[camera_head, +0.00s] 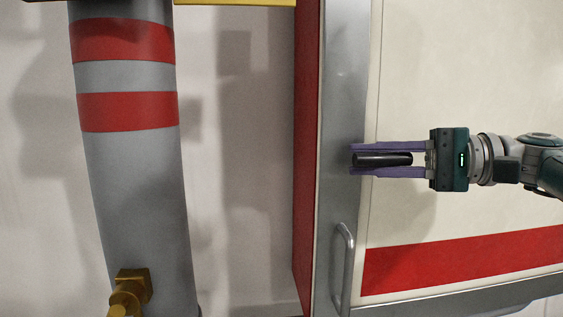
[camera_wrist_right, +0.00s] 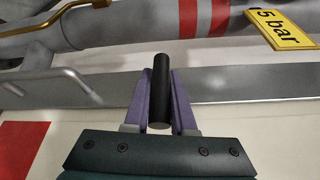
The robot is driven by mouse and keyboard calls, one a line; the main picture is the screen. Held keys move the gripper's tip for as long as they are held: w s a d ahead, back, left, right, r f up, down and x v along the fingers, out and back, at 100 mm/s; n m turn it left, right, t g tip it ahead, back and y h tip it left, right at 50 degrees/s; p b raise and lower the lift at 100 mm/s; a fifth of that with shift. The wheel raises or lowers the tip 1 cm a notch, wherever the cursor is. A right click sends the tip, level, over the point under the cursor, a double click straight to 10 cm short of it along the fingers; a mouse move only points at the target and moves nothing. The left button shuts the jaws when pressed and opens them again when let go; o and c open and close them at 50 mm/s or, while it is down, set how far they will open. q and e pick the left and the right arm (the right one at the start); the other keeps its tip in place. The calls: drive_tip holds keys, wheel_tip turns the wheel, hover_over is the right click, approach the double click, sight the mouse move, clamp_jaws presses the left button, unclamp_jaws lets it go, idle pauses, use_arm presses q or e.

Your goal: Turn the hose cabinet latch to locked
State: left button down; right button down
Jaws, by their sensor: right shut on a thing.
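The black latch handle (camera_head: 384,160) lies horizontally in the head view, in front of the cabinet's grey frame and cream door panel. My right gripper (camera_head: 362,160) comes in from the right, and its two purple fingers are shut on the latch, one above and one below it. In the right wrist view the black latch (camera_wrist_right: 161,90) stands between the fingers of the gripper (camera_wrist_right: 161,85). The hose cabinet (camera_head: 480,120) has a cream door with a red band and a grey metal frame. The latch's mount is hidden. My left gripper is not in view.
A grey metal handle (camera_head: 343,265) sticks out from the frame below the gripper. A grey pipe (camera_head: 135,190) with red bands stands at the left, with a brass fitting (camera_head: 130,292) low on it. A yellow "5 bar" sign (camera_wrist_right: 283,30) shows in the wrist view.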

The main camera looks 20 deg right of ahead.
drive_tip(key=c, duration=0.8)
unclamp_jaws()
drive_tip(key=shift+o, duration=0.2)
drive_tip(key=b, duration=0.5)
approach(414, 159)
drive_tip(key=x, duration=0.5)
drive_tip(key=shift+w+a, duration=0.2)
drive_tip(key=shift+a, duration=0.05)
